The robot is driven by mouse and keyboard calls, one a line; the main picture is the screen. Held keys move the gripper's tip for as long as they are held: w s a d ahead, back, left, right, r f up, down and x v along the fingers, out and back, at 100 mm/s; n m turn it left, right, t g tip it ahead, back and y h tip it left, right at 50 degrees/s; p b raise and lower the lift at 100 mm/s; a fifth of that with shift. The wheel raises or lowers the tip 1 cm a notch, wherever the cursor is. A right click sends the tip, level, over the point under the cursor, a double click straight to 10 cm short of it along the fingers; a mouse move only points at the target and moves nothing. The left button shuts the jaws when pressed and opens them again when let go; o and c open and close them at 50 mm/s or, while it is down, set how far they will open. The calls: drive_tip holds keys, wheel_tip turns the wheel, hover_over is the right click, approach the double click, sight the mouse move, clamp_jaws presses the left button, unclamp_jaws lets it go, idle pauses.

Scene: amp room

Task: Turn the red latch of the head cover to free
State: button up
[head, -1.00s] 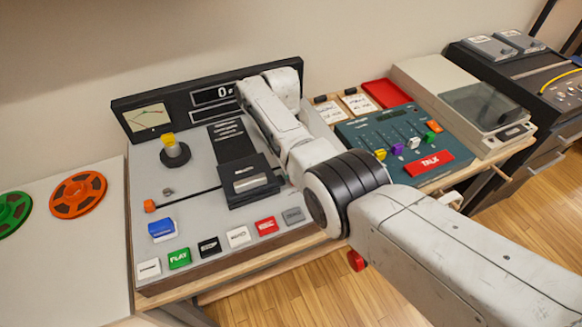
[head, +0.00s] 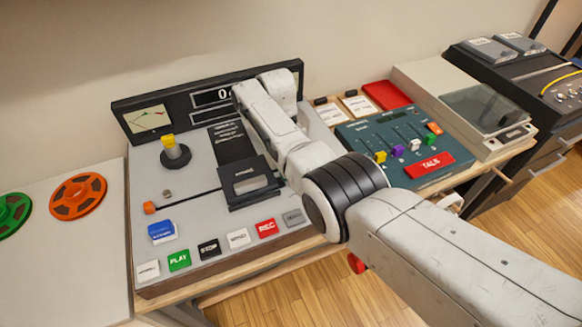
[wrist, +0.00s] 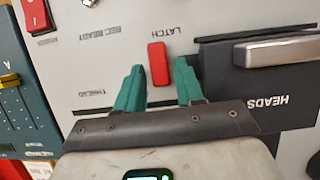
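The red latch (wrist: 158,64) is a small upright red bar on the grey deck panel, under the upside-down LATCH label in the wrist view. My gripper (wrist: 158,72) is open, with one green finger left of the latch and the other right of it. Gaps show on both sides, and I cannot tell how far the fingertips are above the panel. The black head cover (wrist: 275,82), marked HEADS, lies right of the latch and has a silver bar. The head cover also shows in the head view (head: 248,199); there my arm hides the latch and fingers.
The tape deck (head: 205,235) has a row of push buttons along its front and a joystick-like yellow knob (head: 168,143). A teal mixer (head: 395,135) stands right of it. A red rocker switch (wrist: 35,14) is at the wrist view's upper left.

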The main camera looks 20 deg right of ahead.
drive_tip(key=shift+o, duration=0.7)
drive_tip(key=b+v, duration=0.5)
drive_tip(key=v, duration=0.5)
drive_tip(key=shift+w+r+b, duration=0.2)
drive_tip(key=shift+r+b, duration=0.05)
drive_tip(key=shift+b, duration=0.15)
